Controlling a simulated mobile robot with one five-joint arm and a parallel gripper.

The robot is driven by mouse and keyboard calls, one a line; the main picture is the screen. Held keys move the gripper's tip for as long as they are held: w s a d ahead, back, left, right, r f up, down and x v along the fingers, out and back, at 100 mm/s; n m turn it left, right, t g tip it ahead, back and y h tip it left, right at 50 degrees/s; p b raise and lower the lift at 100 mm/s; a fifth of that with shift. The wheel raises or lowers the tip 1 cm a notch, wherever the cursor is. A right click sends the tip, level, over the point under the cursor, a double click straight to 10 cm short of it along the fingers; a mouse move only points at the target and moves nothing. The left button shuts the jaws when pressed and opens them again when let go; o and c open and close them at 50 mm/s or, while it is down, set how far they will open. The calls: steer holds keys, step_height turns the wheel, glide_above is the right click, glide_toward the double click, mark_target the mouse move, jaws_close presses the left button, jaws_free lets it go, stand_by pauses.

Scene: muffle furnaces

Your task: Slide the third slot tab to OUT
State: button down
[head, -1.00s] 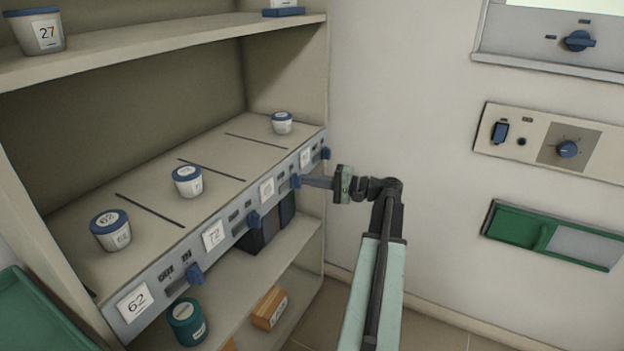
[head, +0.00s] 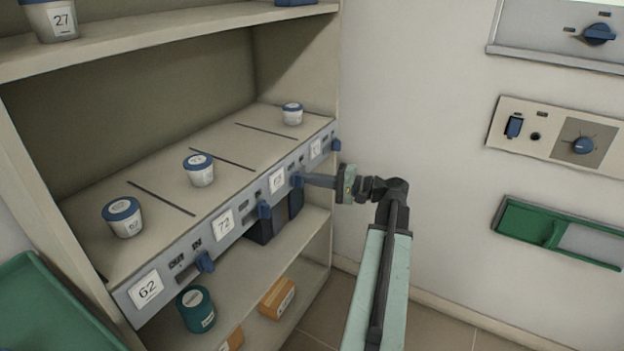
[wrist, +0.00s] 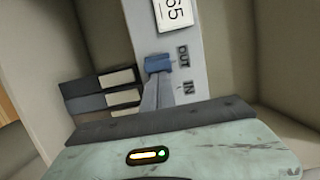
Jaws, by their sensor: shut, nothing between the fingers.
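The third slot tab (head: 297,181) is a blue slider on the shelf's grey front strip, right of the third number card (head: 277,180). In the wrist view the tab (wrist: 158,62) sits level with the OUT mark (wrist: 183,57), with the IN mark (wrist: 188,87) nearer my gripper. The card above it reads 65. My gripper (head: 305,180) is shut and empty, its fingertips at the tab's right side. In the wrist view the fingertips (wrist: 157,84) appear to touch the tab; the exact contact is hidden.
The first tab (head: 204,262), second tab (head: 264,208) and fourth tab (head: 336,145) share the strip. Lidded cups, including one at front left (head: 122,216), stand on the shelf above. Dark boxes (head: 268,228) lie below. A wall panel (head: 560,135) is at right.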

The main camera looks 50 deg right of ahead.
steer(key=d, duration=0.2)
steer(key=w+d, duration=0.1)
steer(key=shift+w+d, duration=0.15)
steer(key=shift+d, duration=0.25)
steer(key=v, duration=1)
steer(key=shift+s, duration=0.25)
steer(key=shift+f, duration=0.1)
